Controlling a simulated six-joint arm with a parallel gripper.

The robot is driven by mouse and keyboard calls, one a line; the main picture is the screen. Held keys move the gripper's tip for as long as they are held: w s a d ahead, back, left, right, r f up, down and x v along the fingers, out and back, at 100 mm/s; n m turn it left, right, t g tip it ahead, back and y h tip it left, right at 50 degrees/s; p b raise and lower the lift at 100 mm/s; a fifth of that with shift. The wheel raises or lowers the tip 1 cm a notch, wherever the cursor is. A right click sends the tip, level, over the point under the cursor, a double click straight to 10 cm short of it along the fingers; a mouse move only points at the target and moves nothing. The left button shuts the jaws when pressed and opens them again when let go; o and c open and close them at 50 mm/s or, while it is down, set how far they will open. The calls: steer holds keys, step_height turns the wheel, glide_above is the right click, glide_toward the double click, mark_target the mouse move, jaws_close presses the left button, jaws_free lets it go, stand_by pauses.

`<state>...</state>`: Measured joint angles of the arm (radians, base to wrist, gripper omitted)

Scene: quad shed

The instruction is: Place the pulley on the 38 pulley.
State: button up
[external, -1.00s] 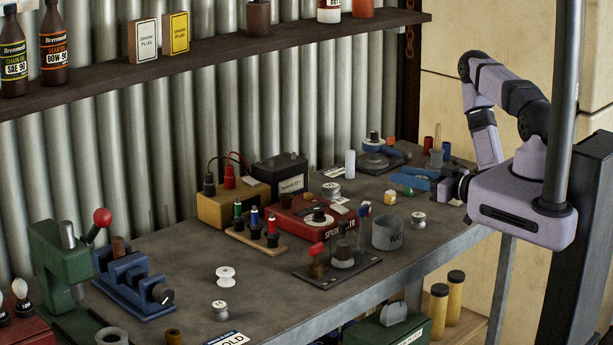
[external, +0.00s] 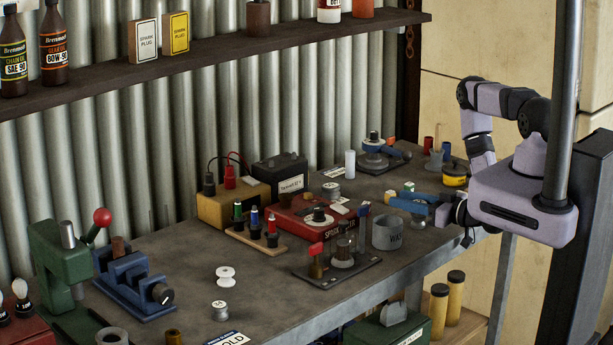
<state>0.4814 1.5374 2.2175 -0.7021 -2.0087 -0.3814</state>
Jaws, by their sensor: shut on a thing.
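My gripper (external: 415,206), with blue fingers, is low over the right part of the bench and shut on a small pale metal pulley (external: 418,221). The fingers hide the pulley's upper part, and its lower part shows just under them, at about bench height. Other spool-shaped pulleys are in view: a plain white one (external: 226,276) at the front left, a metal one with a marked top (external: 219,311) near it, and another marked one (external: 331,190) by the red box. The markings are too small to read, so I cannot tell which is the 38 pulley.
A grey cup (external: 388,232) stands just left of my gripper. A dark plate with upright posts (external: 338,266), a red box (external: 304,213) and a wooden rack (external: 257,239) fill the middle. A blue vise (external: 132,282) stands left. Bare bench lies around the white pulley.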

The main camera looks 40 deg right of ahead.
steer(key=shift+f, duration=0.2)
steer(key=o, duration=1.1)
steer(key=shift+r, duration=0.1)
